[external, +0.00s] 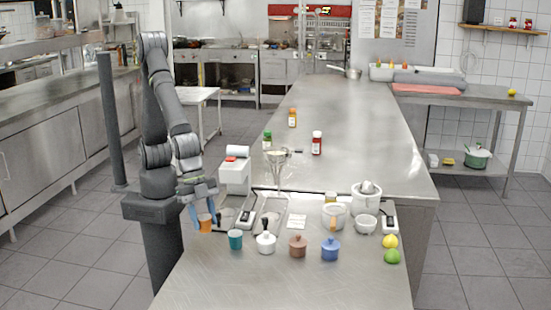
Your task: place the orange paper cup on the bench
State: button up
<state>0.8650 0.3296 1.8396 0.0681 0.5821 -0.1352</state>
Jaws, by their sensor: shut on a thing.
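The orange paper cup (205,223) is between the blue fingers of my gripper (204,219), near the left edge of the steel bench (290,284). My gripper is shut on the cup and points down. The cup looks upright, and the fingers cover its sides. I cannot tell whether its base touches the bench or hangs just above it.
A teal cup (235,240) stands just right of the held cup. Beyond it are a white pot (266,243), a brown pot (298,246), a blue pot (331,249), a lemon (390,241) and a lime (392,256). Scales and a dispenser stand behind. The bench front is clear.

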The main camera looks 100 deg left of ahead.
aim_at(206, 230)
jog(key=shift+w+f, duration=0.1)
jog(key=shift+f, duration=2)
jog(key=shift+f, duration=0.2)
jog(key=o, duration=1)
jog(key=shift+r, duration=0.1)
jog(key=v, duration=1.2)
jog(key=shift+w+r, duration=0.1)
jog(key=shift+r, duration=0.1)
